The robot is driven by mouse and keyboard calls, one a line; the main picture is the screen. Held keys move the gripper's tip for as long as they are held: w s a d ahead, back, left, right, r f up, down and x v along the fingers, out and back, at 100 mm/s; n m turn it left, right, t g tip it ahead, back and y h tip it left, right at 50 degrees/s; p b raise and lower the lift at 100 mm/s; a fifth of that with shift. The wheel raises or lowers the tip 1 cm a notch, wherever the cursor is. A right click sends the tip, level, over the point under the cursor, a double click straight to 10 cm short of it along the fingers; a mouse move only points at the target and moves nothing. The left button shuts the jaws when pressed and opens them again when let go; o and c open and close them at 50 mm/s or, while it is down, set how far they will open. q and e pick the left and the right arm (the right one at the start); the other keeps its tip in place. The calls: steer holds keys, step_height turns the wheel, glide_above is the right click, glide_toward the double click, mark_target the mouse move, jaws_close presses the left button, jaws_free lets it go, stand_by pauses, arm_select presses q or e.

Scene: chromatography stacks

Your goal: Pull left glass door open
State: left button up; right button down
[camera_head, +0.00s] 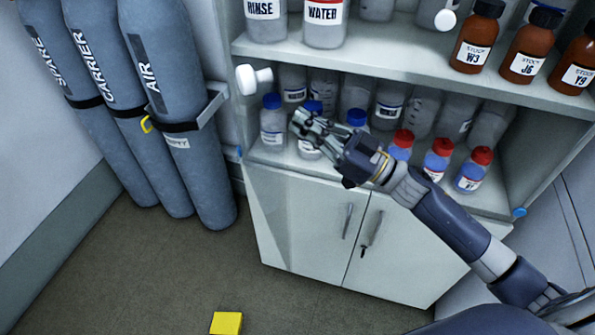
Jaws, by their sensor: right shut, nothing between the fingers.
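The cabinet's open-looking upper part has clear glass that I can hardly make out, so I cannot tell how far the left glass door stands open. A white round knob (254,79) shows near the cabinet's left edge, and another white knob (446,18) shows at the upper right. Which knob belongs to the left door is unclear. My right gripper (304,124) is shut and empty in front of the lower shelf, to the right of and below the left knob, apart from it. It hides part of the bottles behind. My left gripper is not in view.
Blue-capped bottles (272,121) and red-capped bottles (438,158) stand on the lower shelf. Brown bottles (474,42) stand above right. Solid lower doors (315,220) have grey handles. Tall gas cylinders (163,85) stand left. A yellow block (226,323) lies on otherwise clear floor.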

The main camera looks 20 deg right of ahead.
steer(key=s+d+n+g+y, duration=0.1)
steer(key=s+d+n+g, duration=0.4)
steer(key=s+n+g, duration=0.8)
steer(key=w+a+m+g+p, duration=0.1)
steer(key=a+m+g+p, duration=0.2)
steer(key=a, duration=0.7)
steer(key=shift+w+m+p, duration=0.35)
steer(key=shift+m+p, duration=0.05)
steer(key=shift+m, duration=0.3)
steer(key=shift+f, duration=0.1)
steer(key=shift+w+a, duration=0.1)
steer(key=shift+w, duration=0.05)
